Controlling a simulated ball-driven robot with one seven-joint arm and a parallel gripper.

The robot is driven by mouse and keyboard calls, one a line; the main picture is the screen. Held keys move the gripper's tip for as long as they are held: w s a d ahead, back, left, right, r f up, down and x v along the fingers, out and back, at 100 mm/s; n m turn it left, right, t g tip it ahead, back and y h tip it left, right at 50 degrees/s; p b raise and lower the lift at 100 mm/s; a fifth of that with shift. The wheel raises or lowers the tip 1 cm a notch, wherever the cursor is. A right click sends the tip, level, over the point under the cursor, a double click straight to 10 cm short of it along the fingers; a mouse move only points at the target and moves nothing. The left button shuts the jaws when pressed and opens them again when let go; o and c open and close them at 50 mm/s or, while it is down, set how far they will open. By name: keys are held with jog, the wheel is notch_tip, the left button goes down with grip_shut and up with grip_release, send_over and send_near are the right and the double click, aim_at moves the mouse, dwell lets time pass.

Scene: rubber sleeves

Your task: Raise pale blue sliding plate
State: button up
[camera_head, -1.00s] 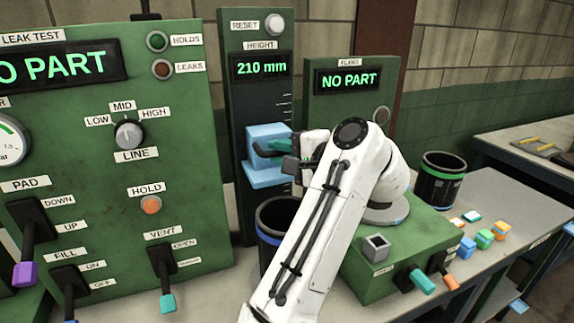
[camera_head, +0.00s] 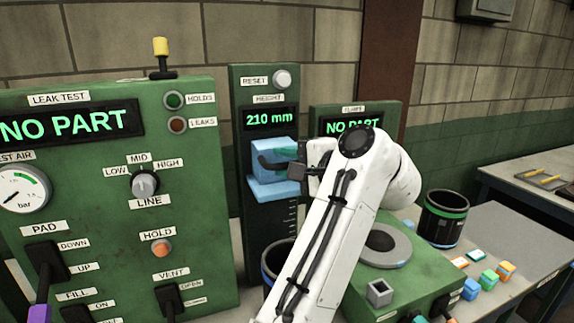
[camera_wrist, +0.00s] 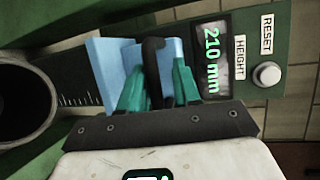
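The pale blue sliding plate (camera_head: 275,189) is a block with a ledge on a dark upright column with tick marks. Its column display reads 210 mm. A dark curved handle (camera_wrist: 153,55) stands out from the plate, also pale blue in the wrist view (camera_wrist: 105,70). My gripper (camera_wrist: 159,88) has teal fingers on either side of this handle, close together, and looks shut on it; a thin gap seems to show at one finger. In the head view my gripper (camera_head: 290,162) is at the plate's right side, with its fingertips partly hidden.
A leak test panel (camera_head: 120,230) with levers stands at the left. A dark bin (camera_head: 272,262) sits below the plate, and another bin (camera_head: 443,215) stands at the right. The flange panel's display is partly behind my arm. Small coloured blocks lie on the right bench.

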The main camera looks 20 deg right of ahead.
jog(key=shift+o, duration=0.8)
jog(key=shift+s+d, duration=0.15)
jog(key=shift+s, duration=0.05)
jog(key=b+v, duration=0.2)
jog(key=v, duration=0.8)
jog(key=shift+s+b, duration=0.2)
jog(key=shift+b, duration=0.1)
